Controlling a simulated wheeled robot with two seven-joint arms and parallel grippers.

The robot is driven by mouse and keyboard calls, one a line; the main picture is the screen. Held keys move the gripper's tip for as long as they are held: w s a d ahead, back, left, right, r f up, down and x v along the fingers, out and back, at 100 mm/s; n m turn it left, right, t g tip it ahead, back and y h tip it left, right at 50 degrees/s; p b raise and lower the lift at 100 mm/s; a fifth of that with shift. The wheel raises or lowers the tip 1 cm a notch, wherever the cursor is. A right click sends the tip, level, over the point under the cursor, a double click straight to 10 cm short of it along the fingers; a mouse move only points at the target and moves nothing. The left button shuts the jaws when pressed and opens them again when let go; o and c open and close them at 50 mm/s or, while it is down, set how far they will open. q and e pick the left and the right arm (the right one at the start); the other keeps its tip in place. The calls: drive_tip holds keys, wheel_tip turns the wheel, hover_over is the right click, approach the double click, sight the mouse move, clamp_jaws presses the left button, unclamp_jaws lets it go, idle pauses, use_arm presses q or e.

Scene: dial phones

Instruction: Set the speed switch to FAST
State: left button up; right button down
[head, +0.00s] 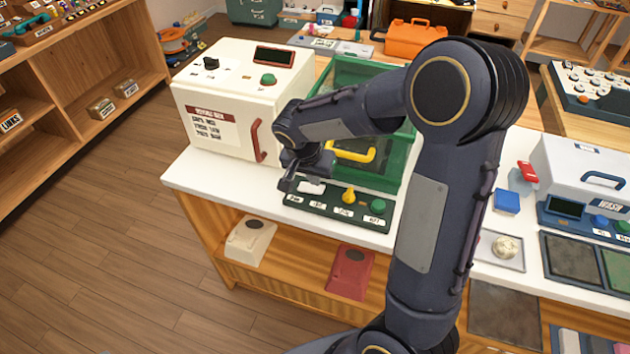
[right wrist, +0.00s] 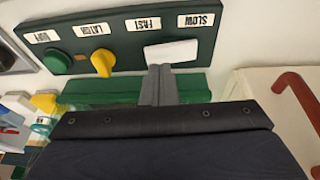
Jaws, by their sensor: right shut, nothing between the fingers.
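A dark green control panel (head: 325,209) sits at the front edge of the white table; it shows upside down in the right wrist view (right wrist: 120,28). It has a white speed switch (right wrist: 172,52), a yellow knob (right wrist: 102,62) and a green button (right wrist: 57,62). The FAST label (right wrist: 140,24) and SLOW label (right wrist: 196,20) lie beside the switch. My right gripper (right wrist: 160,70) is shut and empty. Its tips are at the FAST-side end of the switch; I cannot tell whether they touch. In the head view the switch (head: 311,187) is right of the gripper (head: 286,186). My left gripper is not in view.
A green box (head: 392,170) with a yellow handle stands right behind the panel. A white machine (head: 222,115) with a red handle (head: 256,141) stands at the left. My right arm crosses over the table. The floor at left is clear.

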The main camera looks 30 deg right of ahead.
sight(318, 190)
drive_tip(key=shift+s+d+f, duration=0.1)
drive_tip(key=shift+f, duration=0.85)
drive_tip(key=shift+f+b, duration=0.25)
drive_tip(key=shift+b, duration=0.1)
drive_tip(key=shift+s+d+f+t+y+b, duration=0.2)
drive_tip(key=shift+f+t+y+b, duration=0.25)
drive_tip(key=shift+b, duration=0.8)
drive_tip(key=shift+s+r+p, duration=0.1)
drive_tip(key=shift+r+p, duration=0.25)
drive_tip(key=shift+r, duration=0.05)
drive_tip(key=shift+a+f, duration=0.1)
